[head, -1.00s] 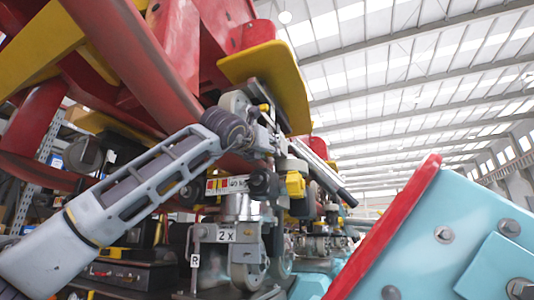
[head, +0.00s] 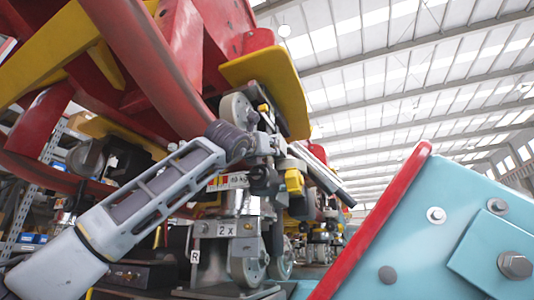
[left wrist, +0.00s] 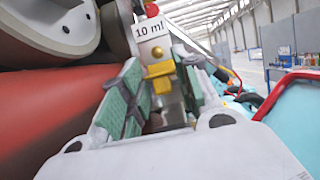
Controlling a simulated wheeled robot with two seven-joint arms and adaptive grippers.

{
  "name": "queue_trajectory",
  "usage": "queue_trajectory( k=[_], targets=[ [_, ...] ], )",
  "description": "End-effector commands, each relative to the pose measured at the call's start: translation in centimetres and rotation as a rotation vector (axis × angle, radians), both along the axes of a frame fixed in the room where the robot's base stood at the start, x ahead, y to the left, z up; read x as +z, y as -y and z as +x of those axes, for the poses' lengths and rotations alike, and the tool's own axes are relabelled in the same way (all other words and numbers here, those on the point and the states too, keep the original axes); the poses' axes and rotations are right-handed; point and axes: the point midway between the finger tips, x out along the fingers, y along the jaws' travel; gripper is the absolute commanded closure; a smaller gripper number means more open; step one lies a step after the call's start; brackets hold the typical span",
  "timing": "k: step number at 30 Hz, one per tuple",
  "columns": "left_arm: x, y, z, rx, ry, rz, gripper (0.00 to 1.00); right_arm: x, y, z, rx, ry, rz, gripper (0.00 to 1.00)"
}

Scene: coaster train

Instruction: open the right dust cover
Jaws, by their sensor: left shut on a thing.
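My left arm comes in from the left in the head view, and its gripper (head: 272,146) is among the wheel and bracket parts under the red frame. In the left wrist view the green-padded fingers (left wrist: 155,98) stand either side of a part with a yellow block (left wrist: 160,76) and grey metal below it; the gripper is shut on this part. I cannot tell for sure which part is the right dust cover. A white "R" tag (head: 195,256) hangs below the gripper. My right gripper is not in view.
A red tube frame (head: 140,58) and a yellow plate (head: 268,82) hang close above the arm. A teal panel with a red edge (head: 372,218) stands at the right. Wheels (head: 246,262) sit below. Open hall space lies at the upper right.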

Motion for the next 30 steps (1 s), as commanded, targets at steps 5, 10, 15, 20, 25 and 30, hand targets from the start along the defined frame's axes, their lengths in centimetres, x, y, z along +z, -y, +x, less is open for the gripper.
queue_trajectory(
  k=[5, 10, 15, 20, 25, 30],
  targets=[
    [0.03, -0.08, -0.04, 0.001, 0.01, -0.004, 0.92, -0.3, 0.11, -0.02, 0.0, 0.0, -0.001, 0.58],
    [0.03, -0.04, -0.02, 0.001, 0.01, -0.003, 0.92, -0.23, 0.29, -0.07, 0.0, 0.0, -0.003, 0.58],
    [0.0, -0.03, -0.01, 0.001, 0.009, -0.002, 0.61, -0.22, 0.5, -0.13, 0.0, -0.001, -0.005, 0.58],
    [-0.04, 0.0, 0.0, 0.0, 0.008, -0.002, 0.61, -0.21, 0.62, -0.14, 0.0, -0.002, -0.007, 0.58],
    [-0.08, 0.02, -0.01, 0.0, 0.007, -0.002, 0.61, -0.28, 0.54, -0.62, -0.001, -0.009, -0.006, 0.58],
    [-0.18, -0.08, -0.23, 0.0, 0.007, -0.002, 0.61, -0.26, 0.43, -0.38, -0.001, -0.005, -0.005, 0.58]
  ],
)
